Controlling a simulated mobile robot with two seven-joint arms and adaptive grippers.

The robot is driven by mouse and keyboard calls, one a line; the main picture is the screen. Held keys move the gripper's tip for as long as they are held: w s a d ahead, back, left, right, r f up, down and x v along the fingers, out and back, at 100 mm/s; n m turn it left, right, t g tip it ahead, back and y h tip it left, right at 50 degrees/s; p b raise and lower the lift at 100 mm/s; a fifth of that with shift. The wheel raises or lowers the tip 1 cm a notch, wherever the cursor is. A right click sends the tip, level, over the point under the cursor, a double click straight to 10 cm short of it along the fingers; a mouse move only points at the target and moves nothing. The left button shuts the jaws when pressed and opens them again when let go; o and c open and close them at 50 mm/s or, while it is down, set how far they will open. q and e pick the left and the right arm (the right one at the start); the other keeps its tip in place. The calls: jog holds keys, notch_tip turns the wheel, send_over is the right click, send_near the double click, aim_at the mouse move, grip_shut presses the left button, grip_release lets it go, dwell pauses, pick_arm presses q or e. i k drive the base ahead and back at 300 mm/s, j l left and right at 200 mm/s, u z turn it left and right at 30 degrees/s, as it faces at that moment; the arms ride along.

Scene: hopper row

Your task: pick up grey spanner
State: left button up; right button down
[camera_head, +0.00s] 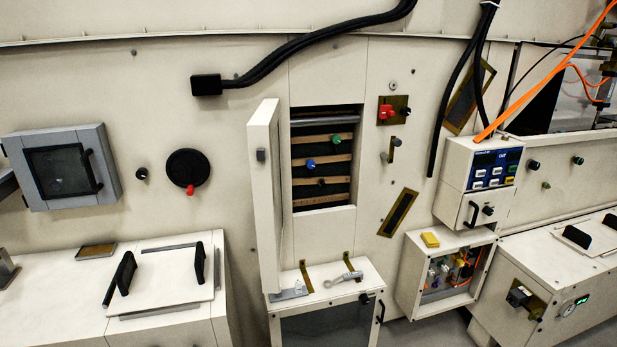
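A grey spanner (343,279) lies on the white top of a low cabinet (328,267), below the open panel in the wall. It is near the right part of that top, beside a brass-coloured strip (353,268). A flat grey metal piece (289,293) lies at the front left of the same top. Neither of my grippers shows in the head view.
An open white door (264,190) stands out at the left above the cabinet top. A yellow block (430,240) sits on an open box (410,272) at right. A black-handled lid (165,275) is at left.

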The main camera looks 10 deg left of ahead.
aim_at(360, 274)
jog(key=i+j+z, duration=0.1)
jog(key=j, duration=0.7)
jog(key=i+j+z, duration=0.15)
jog(key=j, duration=0.65)
jog(key=i+l, duration=0.4)
jog(key=k, duration=0.1)
